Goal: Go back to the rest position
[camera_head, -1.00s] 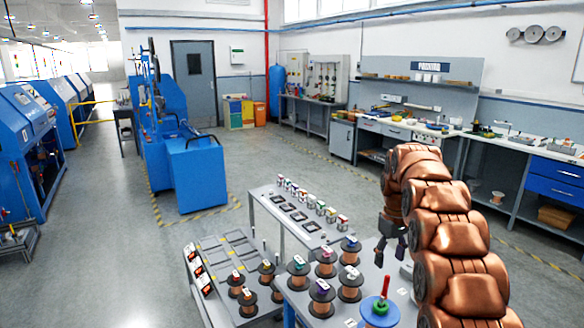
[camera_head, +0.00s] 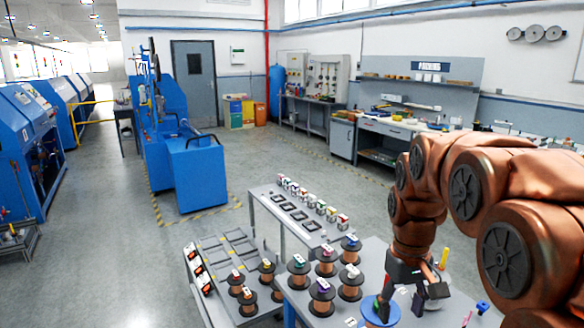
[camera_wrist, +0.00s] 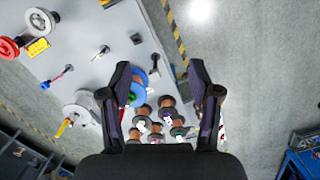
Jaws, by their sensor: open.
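My gripper (camera_head: 402,303) is open and empty, low at the right side of the near table (camera_head: 300,312). In the head view it overlaps the blue-topped spool (camera_head: 370,310) and partly hides it. In the wrist view my gripper (camera_wrist: 160,75) has its two fingers spread apart. Copper spools (camera_wrist: 168,117) show between and below the fingers, with nothing clamped; I cannot tell how far below they are. My copper-coloured arm bends in from the right.
Several copper spools (camera_head: 326,268) stand upright on the near table. A tray rack (camera_head: 226,262) with more spools stands left. A narrow table (camera_head: 278,196) behind holds small boxes. A blue machine (camera_head: 198,172) stands farther back.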

